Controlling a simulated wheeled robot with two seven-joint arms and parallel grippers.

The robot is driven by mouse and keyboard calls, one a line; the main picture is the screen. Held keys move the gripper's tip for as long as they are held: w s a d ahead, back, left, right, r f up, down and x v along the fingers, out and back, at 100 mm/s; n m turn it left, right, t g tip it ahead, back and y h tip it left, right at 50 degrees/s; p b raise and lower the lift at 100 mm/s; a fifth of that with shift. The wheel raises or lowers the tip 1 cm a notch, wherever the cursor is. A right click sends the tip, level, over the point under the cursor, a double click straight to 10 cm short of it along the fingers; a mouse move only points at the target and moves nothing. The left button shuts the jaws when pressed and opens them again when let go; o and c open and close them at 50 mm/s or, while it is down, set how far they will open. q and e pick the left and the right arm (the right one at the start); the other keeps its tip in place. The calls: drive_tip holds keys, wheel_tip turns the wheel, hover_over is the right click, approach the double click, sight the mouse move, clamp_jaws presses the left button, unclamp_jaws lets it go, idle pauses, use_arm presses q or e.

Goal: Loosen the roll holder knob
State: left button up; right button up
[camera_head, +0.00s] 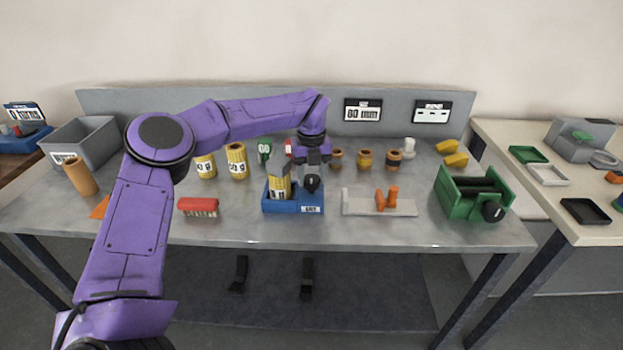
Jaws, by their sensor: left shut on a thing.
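The blue roll holder (293,207) stands on the grey bench near its front middle, with a white label on its front. A yellow mesh roll (280,187) stands upright in its left part. The dark round roll holder knob (312,184) is at the holder's right part. My left gripper (313,173) reaches in from above, pointing down, and is shut on the knob. Its fingertips are small and dark against the knob, so the exact contact is hard to see. My right gripper is not in view.
A red brush (198,206) lies left of the holder. A grey fixture (365,206) with orange parts stands right of it, then a green roller machine (474,194). Yellow rolls (237,161) and brown jars (365,159) stand behind. The bench front between these is clear.

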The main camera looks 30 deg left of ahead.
sight(311, 178)
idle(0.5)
use_arm(q)
drive_tip(key=o, duration=1)
drive_tip(key=shift+a, duration=0.1)
drive_tip(key=shift+o, duration=0.2)
wheel_tip(311, 178, up, 11)
drive_tip(key=shift+f, duration=0.2)
